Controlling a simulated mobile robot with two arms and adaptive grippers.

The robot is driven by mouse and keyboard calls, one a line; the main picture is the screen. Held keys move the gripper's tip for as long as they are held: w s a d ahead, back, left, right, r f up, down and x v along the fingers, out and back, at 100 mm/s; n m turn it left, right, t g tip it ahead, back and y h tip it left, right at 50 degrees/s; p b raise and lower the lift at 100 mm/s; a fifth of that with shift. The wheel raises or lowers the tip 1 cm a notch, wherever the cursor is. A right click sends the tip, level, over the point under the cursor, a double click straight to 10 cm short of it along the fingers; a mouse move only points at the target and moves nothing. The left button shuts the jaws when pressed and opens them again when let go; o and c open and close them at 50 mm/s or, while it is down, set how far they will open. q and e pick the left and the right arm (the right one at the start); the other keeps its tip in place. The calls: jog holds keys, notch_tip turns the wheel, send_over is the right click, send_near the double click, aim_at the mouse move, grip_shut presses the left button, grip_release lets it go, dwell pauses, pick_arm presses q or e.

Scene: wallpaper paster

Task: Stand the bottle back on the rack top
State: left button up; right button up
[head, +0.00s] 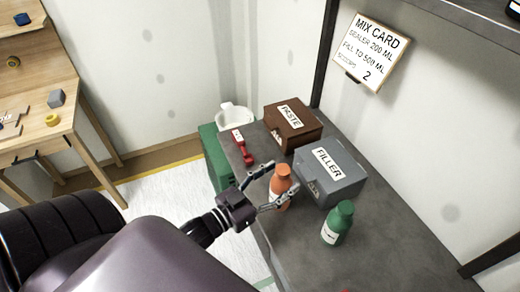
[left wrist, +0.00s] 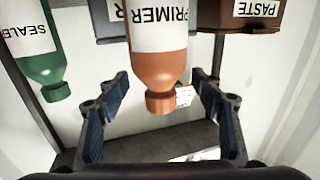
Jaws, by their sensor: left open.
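An orange bottle (head: 281,182) with a white PRIMER label stands upright on the grey rack top (head: 385,235), near its left edge. My left gripper (head: 280,186) is open, with its fingers on either side of this bottle. In the left wrist view the scene appears upside down, and the orange bottle (left wrist: 160,68) shows between the open fingers with gaps at both sides. A green bottle (head: 338,222) stands on the same top, right of the gripper. Its label reads as SEALER, partly cut off, in the left wrist view (left wrist: 38,50). My right gripper is not in view.
A grey FILLER box (head: 345,185) and a brown PASTE box (head: 310,128) stand behind the bottles. A red tool (head: 243,149) lies by the left edge, near a white bucket (head: 235,115). The front right of the top is clear. A MIX CARD (head: 370,55) hangs on the wall.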

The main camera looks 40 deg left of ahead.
pick_arm(q)
jog(key=shift+b+v, duration=0.85)
jog(key=shift+v, duration=4.6)
jog(key=s+a+f+n+g+y, duration=0.1)
jog(key=s+f+g, duration=0.15)
jog(key=f, duration=0.95)
jog(key=s+a+f+g+y, duration=0.2)
jog(key=f+g, duration=0.1)
jog(key=f, duration=0.8)
jog(key=s+a+f+n+g+y, duration=0.1)
jog(key=s+f+g, duration=0.15)
jog(key=f, duration=0.95)
jog(key=s+d+f+g, duration=0.3)
jog(key=s+f+g, duration=0.1)
jog(key=s+f, duration=0.5)
jog(key=s+d+f+m+g, duration=0.1)
jog(key=s+d+f+g, duration=0.3)
jog(key=s+f, duration=0.6)
jog(key=shift+s+f+y, duration=0.25)
jog(key=shift+s+y, duration=0.05)
jog(key=shift+s, duration=0.75)
